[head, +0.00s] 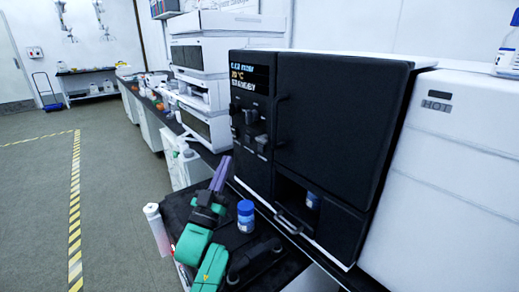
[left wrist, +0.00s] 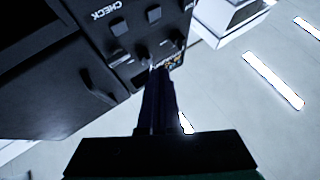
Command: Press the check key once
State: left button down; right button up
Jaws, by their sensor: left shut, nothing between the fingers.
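The black instrument (head: 330,130) carries a lit display (head: 249,77) reading STANDBY, with several raised dark keys (head: 250,117) below it. In the left wrist view, the CHECK label (left wrist: 106,10) stands beside a square key (left wrist: 119,27), which looks like the check key. My left gripper (head: 221,166) is shut and empty, its purple fingers pointing up, in front of and below the panel. In the left wrist view its fingertips (left wrist: 160,70) overlap the display end of the panel, away from the CHECK label. I cannot tell the exact gap. My right gripper is not in view.
A blue-lidded jar (head: 245,216) stands beside my left gripper, and another blue-lidded one (head: 312,200) sits in the instrument's lower recess. A door handle (head: 281,112) juts out right of the keys. A white unit (head: 450,180) stands at right. Floor at left is clear.

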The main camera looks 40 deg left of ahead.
aim_at(261, 148)
pick_arm(q)
jog(key=w+d+b, duration=0.1)
jog(key=w+d, duration=0.1)
jog(key=w, duration=0.5)
jog(key=shift+w+d+b, duration=0.2)
jog(key=shift+w+b, duration=0.1)
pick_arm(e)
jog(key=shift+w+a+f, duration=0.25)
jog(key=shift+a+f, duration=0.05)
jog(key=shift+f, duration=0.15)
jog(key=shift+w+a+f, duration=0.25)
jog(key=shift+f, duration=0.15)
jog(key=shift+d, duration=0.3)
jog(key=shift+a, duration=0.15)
pick_arm(q)
jog(key=shift+w, duration=0.1)
jog(key=shift+w+d, duration=0.1)
jog(key=shift+w, duration=0.2)
